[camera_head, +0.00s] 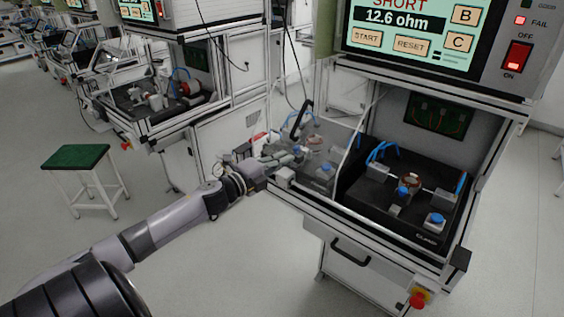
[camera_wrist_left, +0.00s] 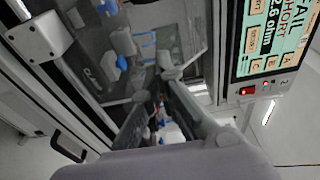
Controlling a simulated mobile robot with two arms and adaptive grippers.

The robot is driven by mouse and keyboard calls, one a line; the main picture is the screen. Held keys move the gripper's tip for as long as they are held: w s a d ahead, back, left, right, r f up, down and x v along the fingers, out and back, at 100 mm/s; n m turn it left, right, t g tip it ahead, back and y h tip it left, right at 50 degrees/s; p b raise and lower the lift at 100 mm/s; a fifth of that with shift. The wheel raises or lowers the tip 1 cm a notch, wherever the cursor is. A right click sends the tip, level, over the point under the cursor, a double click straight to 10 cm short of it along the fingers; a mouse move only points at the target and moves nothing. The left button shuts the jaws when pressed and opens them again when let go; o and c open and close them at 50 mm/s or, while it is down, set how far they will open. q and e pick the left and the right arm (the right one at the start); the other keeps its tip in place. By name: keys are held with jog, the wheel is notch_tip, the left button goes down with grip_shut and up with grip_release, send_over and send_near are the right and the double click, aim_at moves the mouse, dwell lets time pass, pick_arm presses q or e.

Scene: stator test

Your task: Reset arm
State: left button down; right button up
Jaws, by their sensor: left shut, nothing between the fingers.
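My left arm reaches in from the lower left in the head view. Its gripper (camera_head: 288,160) is shut and empty, in front of the clear side panel at the left of the near test station. In the left wrist view its fingers (camera_wrist_left: 160,85) come together near the middle, with the station's bench behind them. My right gripper is in neither view. The station's screen (camera_head: 408,30) reads SHORT and 12.6 ohm, with START and RESET buttons. A red switch (camera_head: 517,57) sits beside it under a lit FAIL lamp (camera_head: 520,20).
A red emergency button (camera_head: 418,298) is at the front right. A green stool (camera_head: 78,157) and other stations stand left. The floor in front is open.

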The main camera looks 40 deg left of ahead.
pick_arm(q)
jog(key=shift+f, duration=0.1)
dwell(0.5)
jog(key=s+a+f+n+g+y, duration=0.2)
jog(key=s+f+n, duration=0.15)
jog(key=f, duration=0.75)
jog(key=s+a+f+n+g+y, duration=0.2)
jog(key=f+n, duration=0.2)
jog(key=f, duration=0.7)
jog(key=s+d+f+n+g, duration=0.1)
jog(key=s+f+n+g, duration=0.1)
jog(key=s+f, duration=0.45)
jog(key=s+d+f+n+g, duration=0.1)
jog(key=s+f+n, duration=0.15)
jog(key=f, duration=0.75)
jog(key=s+d+f+n+g, duration=0.1)
jog(key=s+d+f+g, duration=0.3)
jog(key=s+f, duration=0.45)
jog(key=s+d+f+n+g, duration=0.1)
jog(key=s+d+f+n, duration=0.1)
jog(key=s+d+f, duration=0.6)
jog(key=s+d+f+n+g, duration=0.1)
jog(key=s+d+f+g, duration=0.1)
jog(key=s+d, duration=0.3)
jog(key=s+d+f+n+g+h, duration=0.1)
jog(key=s+d+f, duration=0.3)
jog(key=s, duration=1)
jog(key=shift+s+d+g, duration=0.25)
jog(key=shift+d+g, duration=0.65)
jog(key=shift+d, duration=0.2)
